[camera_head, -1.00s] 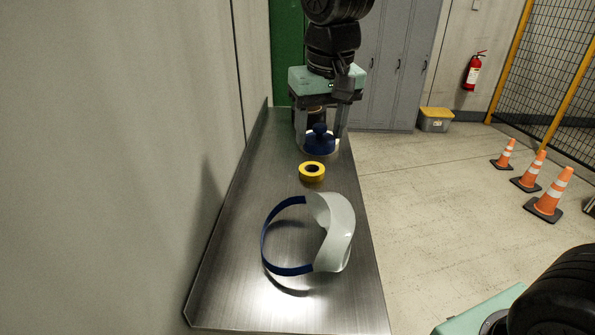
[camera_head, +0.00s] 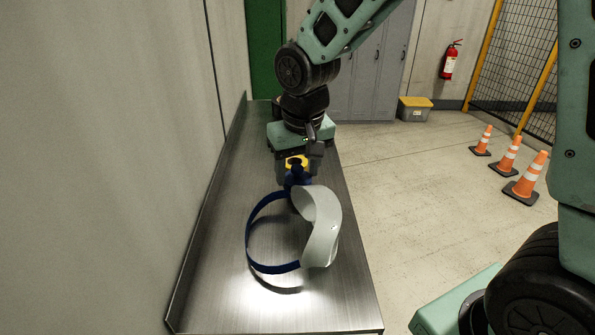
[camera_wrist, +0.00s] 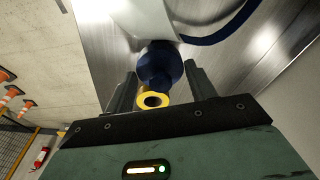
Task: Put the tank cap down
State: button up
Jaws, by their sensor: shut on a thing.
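The tank cap, which I take to be the dark blue knobbed piece (camera_head: 297,177), is at the fingertips of my gripper (camera_head: 298,170). In the wrist view the blue piece (camera_wrist: 160,62) sits between the ends of the two fingers of my gripper (camera_wrist: 160,70). The gripper points down over the steel bench and is shut on the cap. The fingers hide part of the cap. I cannot tell whether its underside touches the bench.
A yellow ring (camera_head: 296,161) is close behind the cap on the bench (camera_head: 215,265); it also shows in the wrist view (camera_wrist: 152,99). A white visor with a blue strap (camera_head: 322,228) lies just in front. The bench's front left is clear. A wall borders the left.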

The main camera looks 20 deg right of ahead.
jog(key=shift+f, duration=1)
jog(key=shift+f, duration=0.15)
jog(key=o, duration=1)
jog(key=shift+c, duration=0.2)
